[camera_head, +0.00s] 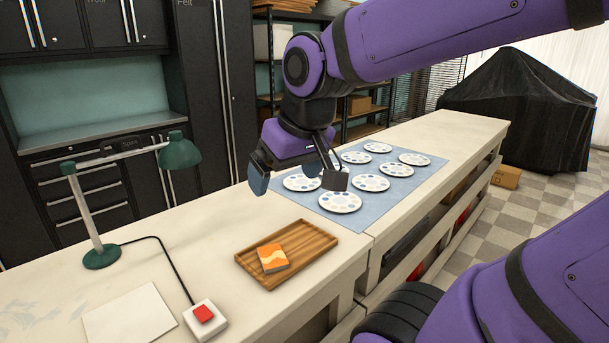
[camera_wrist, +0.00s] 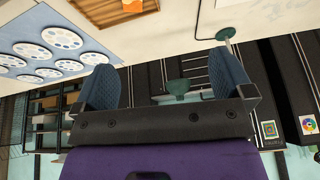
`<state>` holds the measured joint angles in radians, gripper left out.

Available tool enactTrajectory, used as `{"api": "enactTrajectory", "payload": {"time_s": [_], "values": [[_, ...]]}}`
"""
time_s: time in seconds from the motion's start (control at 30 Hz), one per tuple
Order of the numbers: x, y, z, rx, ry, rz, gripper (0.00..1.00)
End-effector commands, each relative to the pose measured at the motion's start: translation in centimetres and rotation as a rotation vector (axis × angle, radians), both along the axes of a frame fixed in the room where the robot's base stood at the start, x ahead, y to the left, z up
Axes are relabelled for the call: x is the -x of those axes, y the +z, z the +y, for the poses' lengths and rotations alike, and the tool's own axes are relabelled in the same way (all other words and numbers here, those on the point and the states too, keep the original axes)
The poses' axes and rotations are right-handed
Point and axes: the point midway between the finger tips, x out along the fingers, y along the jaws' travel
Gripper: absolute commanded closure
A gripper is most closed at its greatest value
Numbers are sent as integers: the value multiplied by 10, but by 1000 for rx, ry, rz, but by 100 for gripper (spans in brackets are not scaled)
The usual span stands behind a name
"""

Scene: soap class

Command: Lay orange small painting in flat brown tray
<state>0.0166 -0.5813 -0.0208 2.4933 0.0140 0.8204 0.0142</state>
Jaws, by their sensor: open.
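The orange small painting (camera_head: 272,258) is a small block with orange and cream wavy patches. It lies flat inside the flat brown tray (camera_head: 310,244), towards the tray's left end. The tray is striped wood with a low rim and rests on the pale workbench. My gripper (camera_head: 300,184) is open and empty, above the bench and behind the tray, apart from both. In the wrist view my gripper (camera_wrist: 167,90) shows two blue fingers spread wide with nothing between them. The tray (camera_wrist: 112,8) shows there at the top edge, with part of the painting (camera_wrist: 133,5).
A blue mat (camera_head: 400,197) with several round white palettes (camera_head: 340,202) lies behind and right of the tray. A green desk lamp (camera_head: 102,257), a white box with a red button (camera_head: 204,316) and a white sheet (camera_head: 130,315) are to the left. Bare bench surrounds the tray.

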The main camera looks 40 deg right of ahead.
Motion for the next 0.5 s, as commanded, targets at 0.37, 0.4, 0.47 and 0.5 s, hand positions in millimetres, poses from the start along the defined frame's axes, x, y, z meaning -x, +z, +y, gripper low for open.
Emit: {"api": "enactTrajectory", "payload": {"time_s": [0.37, 0.4, 0.47, 0.5], "values": [[53, 15, 10, 29, 50, -52, 1], [54, 15, 10, 29, 50, -52, 1], [54, 15, 10, 30, 51, -52, 1], [54, 15, 10, 29, 50, -52, 1]]}}
